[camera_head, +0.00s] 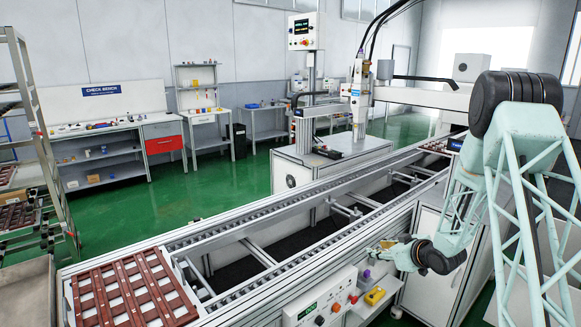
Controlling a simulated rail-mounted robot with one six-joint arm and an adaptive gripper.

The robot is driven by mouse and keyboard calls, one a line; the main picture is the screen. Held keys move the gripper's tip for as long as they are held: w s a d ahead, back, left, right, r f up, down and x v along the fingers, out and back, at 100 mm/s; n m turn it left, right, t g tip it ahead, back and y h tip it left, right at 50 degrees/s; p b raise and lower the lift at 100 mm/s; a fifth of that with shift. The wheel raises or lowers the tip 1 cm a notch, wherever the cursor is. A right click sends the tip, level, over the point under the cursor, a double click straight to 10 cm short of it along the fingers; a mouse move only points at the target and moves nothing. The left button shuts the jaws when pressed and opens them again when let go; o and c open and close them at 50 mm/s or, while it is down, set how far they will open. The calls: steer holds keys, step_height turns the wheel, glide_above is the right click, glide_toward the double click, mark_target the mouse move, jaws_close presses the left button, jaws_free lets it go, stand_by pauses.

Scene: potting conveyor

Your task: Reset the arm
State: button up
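My arm, a mint-green lattice with dark joints, rises at the right side of the head view and bends down toward the conveyor's front edge. My gripper (377,249) is at its lower end, pointing left, just over the front side of the conveyor (290,240). It is small in the picture, and I cannot make out whether its fingers are apart. No held object shows at it.
A brown-red slotted tray (132,290) lies at the conveyor's near left end. A dispensing station (356,95) stands behind the conveyor. A rack (45,130) stands left. The conveyor's middle is empty.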

steer(key=s+r+m+g+h, duration=0.1)
steer(key=s+r+h, duration=0.1)
steer(key=s+r, duration=0.65)
steer(key=s+a+r+m+g+h, duration=0.15)
steer(key=s+r, duration=0.45)
steer(key=r, duration=0.6)
steer(key=s+r+m+h, duration=0.1)
steer(key=s+r+h, duration=0.1)
steer(key=s+r, duration=0.65)
steer(key=s+a+r+m+g, duration=0.1)
steer(key=s+a, duration=0.3)
steer(key=s, duration=1.1)
steer(key=s+a+r+g+y, duration=0.1)
steer(key=s+a+r, duration=0.3)
steer(key=s, duration=1.1)
steer(key=s+a+r+m+g, duration=0.1)
steer(key=s+a+r+g, duration=0.1)
steer(key=s, duration=1.3)
steer(key=shift+a+r+m, duration=0.35)
steer(key=shift+a+r, duration=0.25)
steer(key=shift+a, duration=0.45)
steer(key=shift+g+y, duration=0.25)
